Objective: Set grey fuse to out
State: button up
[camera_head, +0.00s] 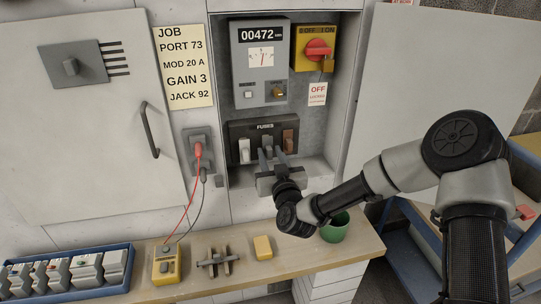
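The grey fuse (267,142) sits in the middle of the black fuse panel (263,127), between a white fuse (244,151) and a brown fuse (289,141). My gripper (270,156) is right at the panel, its two fingers pointing up and in at the grey fuse. The fingers stand apart and hide the fuse's lower part. I cannot tell whether they touch it.
A meter (262,62) and a yellow box with a red rotary switch (317,49) sit above the panel. Open cabinet doors (440,70) flank the recess. The bench (205,282) below holds a yellow tester (166,265), a green cup (335,228) and a blue tray (118,289).

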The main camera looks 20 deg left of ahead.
jog(key=shift+s+d, duration=0.1)
jog(key=p+v, duration=0.1)
jog(key=v, duration=1.6)
jog(key=shift+p, duration=0.4)
jog(key=shift+d, duration=0.1)
